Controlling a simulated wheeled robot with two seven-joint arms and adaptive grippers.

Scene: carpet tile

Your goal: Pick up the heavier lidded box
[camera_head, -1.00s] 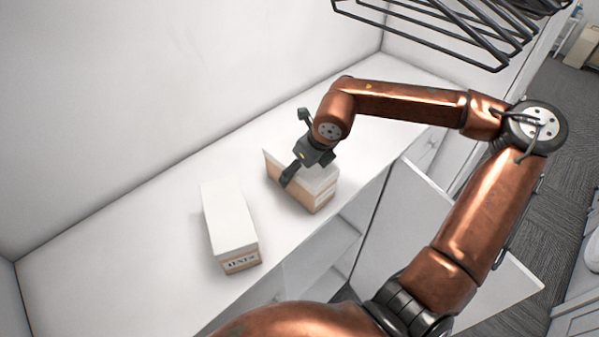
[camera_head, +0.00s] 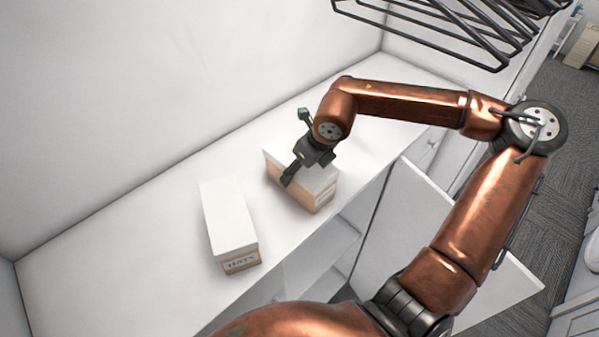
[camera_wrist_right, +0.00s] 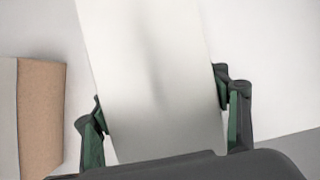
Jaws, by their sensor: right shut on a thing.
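Two lidded boxes with white lids and tan sides stand on a white counter. The left box (camera_head: 228,218) has a front label that seems to read "HATS", and nothing touches it. The right box (camera_head: 318,187) is under my right gripper (camera_head: 300,171), which comes down over it from above. In the right wrist view the right gripper (camera_wrist_right: 165,125) has its fingers on either side of the right box's white lid (camera_wrist_right: 155,75), shut on the box. The box's underside is hidden, so I cannot tell whether it touches the counter. My left gripper is not in view.
The white counter (camera_head: 110,265) has free room at the left and toward the back right. A wall stands behind it. A black wire rack (camera_head: 450,25) hangs at the upper right. A cabinet door (camera_head: 425,225) stands open below the counter. The other box's tan side (camera_wrist_right: 42,115) shows in the right wrist view.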

